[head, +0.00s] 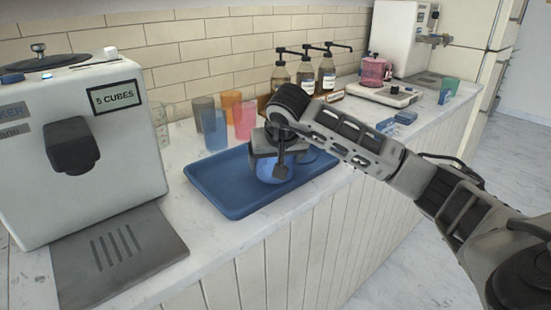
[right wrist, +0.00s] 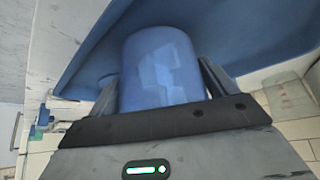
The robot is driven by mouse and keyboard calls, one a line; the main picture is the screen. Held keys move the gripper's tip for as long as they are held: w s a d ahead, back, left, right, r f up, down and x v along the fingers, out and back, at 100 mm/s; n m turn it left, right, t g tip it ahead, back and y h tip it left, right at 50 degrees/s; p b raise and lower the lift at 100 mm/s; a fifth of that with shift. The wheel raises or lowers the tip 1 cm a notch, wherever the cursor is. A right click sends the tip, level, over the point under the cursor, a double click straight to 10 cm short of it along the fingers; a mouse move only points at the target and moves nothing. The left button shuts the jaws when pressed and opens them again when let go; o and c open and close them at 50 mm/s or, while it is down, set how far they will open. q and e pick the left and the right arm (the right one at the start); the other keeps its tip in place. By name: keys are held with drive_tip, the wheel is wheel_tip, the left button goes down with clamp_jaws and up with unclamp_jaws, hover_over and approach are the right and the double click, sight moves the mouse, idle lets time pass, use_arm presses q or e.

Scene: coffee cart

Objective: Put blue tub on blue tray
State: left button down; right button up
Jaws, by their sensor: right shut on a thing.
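The blue tray (head: 215,192) lies on the counter in the middle of the head view. The blue tub (head: 273,172) is over the tray's middle, under my right gripper (head: 281,160). In the right wrist view the tub (right wrist: 162,70) is between the two fingers, with the tray (right wrist: 235,38) behind it. My right gripper is shut on the tub. I cannot tell whether the tub's base touches the tray. Another blue rounded thing shows on the tray just right of the gripper, partly hidden. My left gripper is not in view.
Coloured cups (head: 214,130) stand behind the tray. Pump bottles (head: 306,76) stand behind my right arm. A white machine (head: 75,150) with a sign reading 5 CUBES is at the left. A scale (head: 384,94) with a pink jug (head: 374,71) is farther right. The tray's left part is bare.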

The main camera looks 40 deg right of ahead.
drive_tip(key=shift+f, duration=0.1)
drive_tip(key=o, duration=1.1)
drive_tip(key=shift+o, duration=0.2)
drive_tip(key=shift+r, duration=0.2)
drive_tip(key=v, duration=1.2)
drive_tip(key=shift+f, duration=0.1)
